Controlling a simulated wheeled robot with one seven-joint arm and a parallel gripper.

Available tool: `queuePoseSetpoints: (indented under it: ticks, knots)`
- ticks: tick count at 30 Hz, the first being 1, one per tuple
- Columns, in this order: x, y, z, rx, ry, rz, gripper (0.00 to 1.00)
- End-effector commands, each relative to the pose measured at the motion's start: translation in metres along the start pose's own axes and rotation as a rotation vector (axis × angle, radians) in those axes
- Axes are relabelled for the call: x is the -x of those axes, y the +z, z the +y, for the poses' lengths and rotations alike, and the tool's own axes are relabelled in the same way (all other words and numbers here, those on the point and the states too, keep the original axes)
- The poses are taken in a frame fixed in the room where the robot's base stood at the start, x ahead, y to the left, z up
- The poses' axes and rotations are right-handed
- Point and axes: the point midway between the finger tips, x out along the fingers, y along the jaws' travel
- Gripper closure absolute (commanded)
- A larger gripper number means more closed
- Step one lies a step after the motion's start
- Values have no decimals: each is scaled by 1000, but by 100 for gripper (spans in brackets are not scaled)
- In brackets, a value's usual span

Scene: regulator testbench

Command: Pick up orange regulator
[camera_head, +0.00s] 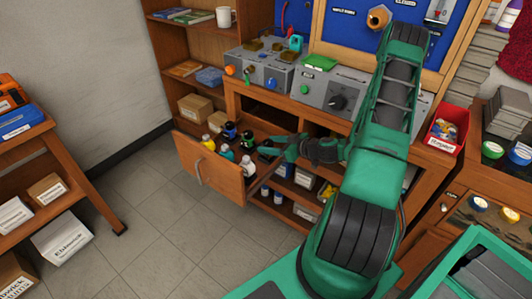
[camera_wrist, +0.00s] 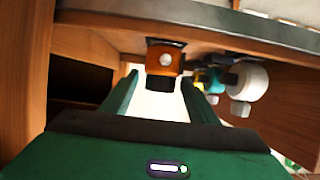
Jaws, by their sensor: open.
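The orange regulator (camera_wrist: 165,58) shows in the wrist view as a small orange block with a round pale spot on its face and a dark part at its top. It sits just beyond and between the fingertips of my gripper (camera_wrist: 160,88). The two green fingers are apart, with nothing held between them. I cannot make out the regulator there; my gripper and arm cover part of that area.
The open wooden drawer (camera_head: 205,177) holds several bottles. Wooden panels (camera_wrist: 25,60) flank the left. Grey test units (camera_head: 330,86) stand on the bench. The floor (camera_head: 145,205) is clear.

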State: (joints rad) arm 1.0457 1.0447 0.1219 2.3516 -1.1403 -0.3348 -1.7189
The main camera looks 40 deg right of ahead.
Motion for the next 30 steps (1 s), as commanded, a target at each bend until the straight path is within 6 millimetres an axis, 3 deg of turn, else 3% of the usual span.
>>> queuePoseSetpoints:
  ticks: [5,15,23,30]
  knots:
    - [-8,-1,-1,2,-1,0,46]
    - [-51,-2,-1,3,-2,0,46]
    - [-55,-2,-1,1,0,-1,46]
    - [-55,-2,0,1,0,-1,99]
